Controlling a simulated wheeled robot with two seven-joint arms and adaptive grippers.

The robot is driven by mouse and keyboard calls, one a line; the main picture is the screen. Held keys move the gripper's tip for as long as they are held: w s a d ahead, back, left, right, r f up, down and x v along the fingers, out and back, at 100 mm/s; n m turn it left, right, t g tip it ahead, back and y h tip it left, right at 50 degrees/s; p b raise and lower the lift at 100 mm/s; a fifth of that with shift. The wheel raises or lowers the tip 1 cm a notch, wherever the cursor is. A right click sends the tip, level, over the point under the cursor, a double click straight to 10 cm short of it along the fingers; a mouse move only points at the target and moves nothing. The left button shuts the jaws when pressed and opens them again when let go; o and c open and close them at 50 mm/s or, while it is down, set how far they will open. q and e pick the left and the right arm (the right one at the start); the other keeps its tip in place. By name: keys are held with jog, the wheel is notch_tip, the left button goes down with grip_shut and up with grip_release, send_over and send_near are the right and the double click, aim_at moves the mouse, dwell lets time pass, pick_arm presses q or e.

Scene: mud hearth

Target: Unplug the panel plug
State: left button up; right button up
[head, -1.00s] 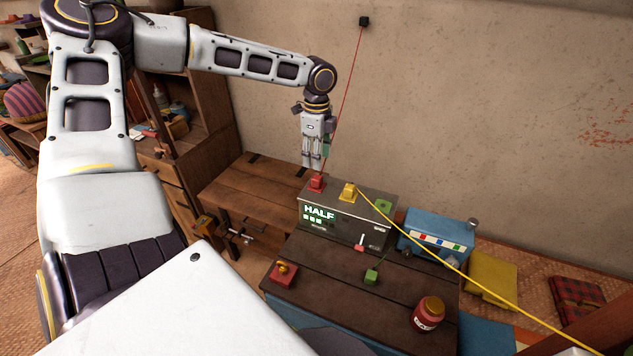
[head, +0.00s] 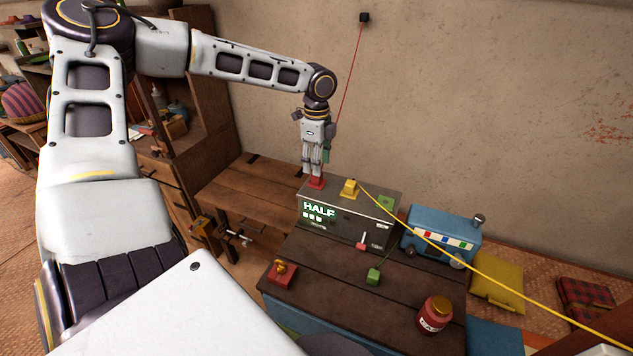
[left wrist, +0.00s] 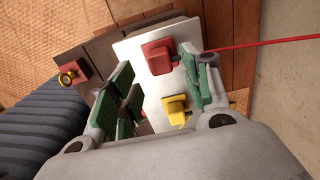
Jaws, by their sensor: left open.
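A grey control box (head: 340,228) with a lit "HALF" display stands on the dark table. A red plug (head: 316,183) sits on its top at the left end, with a red cable rising to the wall. A yellow plug (head: 350,188) sits beside it on a yellow cable. The pictures do not label either one as the panel plug. My left gripper (head: 312,170) points down, open, right at the red plug. In the left wrist view the red plug (left wrist: 158,57) shows between its fingertips, and the yellow plug (left wrist: 176,108) lies nearer the palm. My right gripper is out of view.
A green plug (head: 373,276) lies before the box, and a green socket (head: 385,204) is on its top. A red-handled lever (head: 362,242) is on its front. A blue toy-like van (head: 440,237), a red jar (head: 433,315) and a red block (head: 283,272) surround it.

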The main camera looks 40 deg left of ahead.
aim_at(317, 178)
pick_arm(q)
jog(key=shift+f+b, duration=0.6)
jog(key=shift+f, duration=0.85)
jog(key=shift+f+b, duration=0.4)
jog(key=shift+f, duration=0.75)
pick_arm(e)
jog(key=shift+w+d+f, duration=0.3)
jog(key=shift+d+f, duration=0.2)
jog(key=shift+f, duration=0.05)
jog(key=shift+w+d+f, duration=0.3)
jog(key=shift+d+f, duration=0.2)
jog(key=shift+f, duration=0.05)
pick_arm(q)
jog(key=shift+p, duration=0.35)
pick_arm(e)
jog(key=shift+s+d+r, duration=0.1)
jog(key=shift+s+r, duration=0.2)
pick_arm(q)
jog(key=shift+p, duration=0.3)
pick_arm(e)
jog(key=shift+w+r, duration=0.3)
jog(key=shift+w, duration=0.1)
pick_arm(q)
grip_shut()
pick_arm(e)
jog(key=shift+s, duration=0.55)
